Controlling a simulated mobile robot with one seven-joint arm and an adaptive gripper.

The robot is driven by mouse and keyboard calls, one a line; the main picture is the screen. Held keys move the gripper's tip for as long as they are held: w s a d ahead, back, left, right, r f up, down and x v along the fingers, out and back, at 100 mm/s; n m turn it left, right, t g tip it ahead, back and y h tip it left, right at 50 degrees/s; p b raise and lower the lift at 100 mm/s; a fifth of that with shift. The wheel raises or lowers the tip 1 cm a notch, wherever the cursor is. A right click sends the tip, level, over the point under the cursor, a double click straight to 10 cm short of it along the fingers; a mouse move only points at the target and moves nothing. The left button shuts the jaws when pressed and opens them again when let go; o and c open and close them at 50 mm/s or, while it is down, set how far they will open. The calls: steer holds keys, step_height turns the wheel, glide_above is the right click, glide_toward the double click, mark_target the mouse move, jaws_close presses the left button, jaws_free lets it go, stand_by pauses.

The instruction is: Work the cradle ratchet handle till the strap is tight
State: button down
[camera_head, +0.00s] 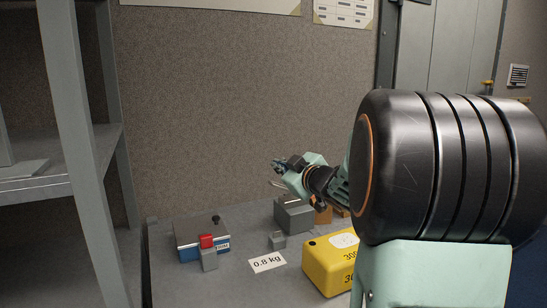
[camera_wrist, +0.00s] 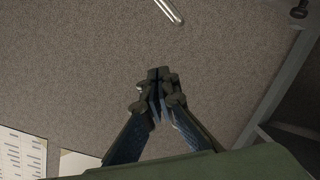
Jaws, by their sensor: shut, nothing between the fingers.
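My gripper (camera_head: 277,166) is in the air above the back part of the console top, with its fingers pointing left. In the wrist view its fingers (camera_wrist: 160,76) are closed together with nothing between them. A pale metal bar (camera_wrist: 169,11), possibly the ratchet handle, shows at the top edge of the wrist view, apart from the fingertips. A grey block (camera_head: 294,217), possibly the cradle ratchet's body, stands below my gripper in the head view. My gripper and arm hide part of the area above it. I cannot make out the strap.
A blue and grey box (camera_head: 199,233) with a black knob stands left, with a red-topped grey piece (camera_head: 208,255) before it. A small grey block (camera_head: 277,241), a "0.8 kg" label (camera_head: 267,262) and a yellow block (camera_head: 326,269) are in front. Grey shelving (camera_head: 75,120) stands left.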

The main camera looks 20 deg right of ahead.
steer(key=s+r+m+g+p, duration=0.2)
steer(key=s+m+p, duration=0.5)
steer(key=p, duration=0.5)
steer(key=w+f+b, duration=0.2)
steer(key=w+f, duration=0.4)
steer(key=w, duration=0.3)
steer(key=shift+w+a+f, duration=0.15)
steer(key=shift+w+f, duration=0.15)
steer(key=shift+w, duration=0.05)
steer(key=shift+f+b, duration=0.15)
steer(key=shift+b, duration=0.25)
steer(key=shift+a+f+n+h+b, duration=0.15)
steer(key=shift+a+f+n+b, duration=0.25)
steer(key=shift+b, duration=0.5)
steer(key=shift+a+f+n+h+b, duration=0.1)
steer(key=shift+a+f+b, duration=0.1)
steer(key=shift+f+b, duration=0.55)
steer(key=shift+a+f+n+h+b, duration=0.2)
steer(key=shift+a+f+b, duration=0.1)
steer(key=shift+b, duration=0.75)
